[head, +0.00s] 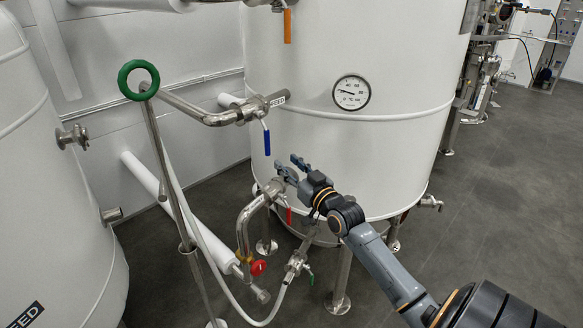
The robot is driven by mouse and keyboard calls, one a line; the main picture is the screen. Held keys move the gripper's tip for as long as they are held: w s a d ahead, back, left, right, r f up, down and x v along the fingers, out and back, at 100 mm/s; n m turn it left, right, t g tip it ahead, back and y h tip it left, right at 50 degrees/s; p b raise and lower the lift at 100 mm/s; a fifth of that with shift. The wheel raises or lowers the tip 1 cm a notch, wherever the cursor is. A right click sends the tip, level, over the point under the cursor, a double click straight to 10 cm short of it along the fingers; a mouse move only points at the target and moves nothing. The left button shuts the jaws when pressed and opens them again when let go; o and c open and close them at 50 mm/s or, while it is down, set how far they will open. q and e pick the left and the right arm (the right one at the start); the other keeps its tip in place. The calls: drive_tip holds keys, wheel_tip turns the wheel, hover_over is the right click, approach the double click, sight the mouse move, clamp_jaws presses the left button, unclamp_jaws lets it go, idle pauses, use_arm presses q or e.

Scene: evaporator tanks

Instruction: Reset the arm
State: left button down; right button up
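My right arm reaches in from the lower right. My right gripper (288,165) has its two fingers apart, with nothing seen between them. It is in front of the lower part of the large white tank (400,85), just above the pipe valve with the red lever (289,214). I cannot tell whether a finger touches the pipe behind it. My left gripper is not in view.
A blue-lever valve (267,139) is above left of the gripper, and an orange-lever valve (287,25) is higher up. A green ring (138,80) tops a steel pole at left. A red knob (258,268) and hose (222,285) are low down. Floor (510,190) at right is clear.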

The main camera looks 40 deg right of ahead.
drive_tip(key=shift+s, duration=0.45)
